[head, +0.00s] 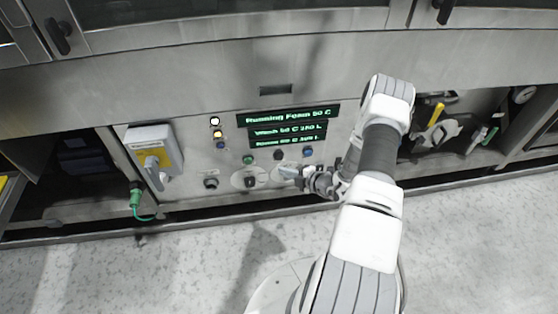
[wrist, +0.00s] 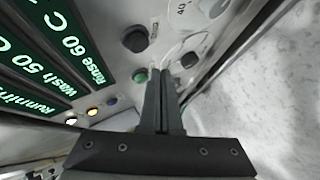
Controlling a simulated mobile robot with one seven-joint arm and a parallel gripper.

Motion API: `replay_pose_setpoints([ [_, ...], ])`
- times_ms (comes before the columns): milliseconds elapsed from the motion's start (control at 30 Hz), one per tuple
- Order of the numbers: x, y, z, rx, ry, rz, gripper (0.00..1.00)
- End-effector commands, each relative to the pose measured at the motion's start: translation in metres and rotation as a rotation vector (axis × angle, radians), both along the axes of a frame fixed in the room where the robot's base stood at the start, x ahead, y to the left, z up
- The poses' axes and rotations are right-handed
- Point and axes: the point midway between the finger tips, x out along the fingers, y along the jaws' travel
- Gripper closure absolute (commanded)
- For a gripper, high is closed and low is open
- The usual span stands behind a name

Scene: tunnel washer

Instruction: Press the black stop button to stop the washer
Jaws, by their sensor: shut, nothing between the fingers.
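The black stop button (head: 278,154) is a round cap below the green-lit display, between a green button (head: 247,159) and a blue button (head: 308,152). In the wrist view the black button (wrist: 134,39) stands clear in front of and left of my fingertips, with the green button (wrist: 140,76) nearer. Whether the fingertips touch the panel cannot be told.
The display (head: 290,125) reads "Running Foam 50 C". A black rotary knob (head: 250,182), also in the wrist view (wrist: 189,60), sits close to the fingers. Indicator lights (head: 216,134) are left of the display. A grey-yellow switch box (head: 153,150) sticks out farther left.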

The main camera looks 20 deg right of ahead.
Motion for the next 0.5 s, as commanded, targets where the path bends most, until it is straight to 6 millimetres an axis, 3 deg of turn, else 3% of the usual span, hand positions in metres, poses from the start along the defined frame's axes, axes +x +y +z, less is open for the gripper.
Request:
replay_pose_setpoints([
  [200,0.019,-0.006,-0.001,0.001,0.000,-0.002,1.00],
  [500,0.024,-0.007,0.000,0.001,0.000,0.000,1.00],
])
